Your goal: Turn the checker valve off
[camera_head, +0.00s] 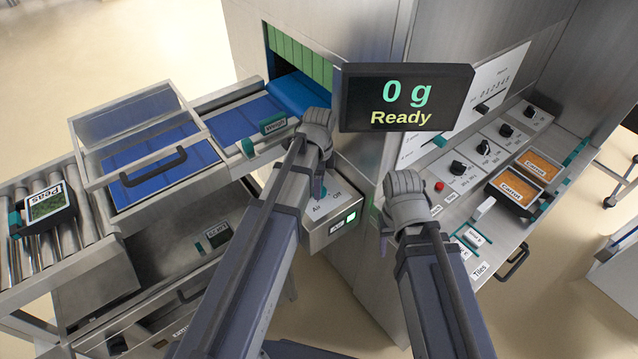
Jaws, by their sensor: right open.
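The checker valve is on a grey metal box (330,229) below the display, marked "Air" and "Off". A small teal part of its handle (322,193) shows between these words. My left gripper (320,184) points down right above the handle, and its fingers hide most of it. I cannot tell whether they touch or grip the handle, or whether the jaws are open or shut. A green light (350,217) is lit on the box front. My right gripper (385,246) is open and empty, pointing down to the right of the box.
The display (406,98) reads "0 g Ready" above both grippers. A conveyor with a clear-lidded blue section (146,150) and a peas tray (47,203) is at left. A knob panel (468,171) and carrot trays (516,187) are at right.

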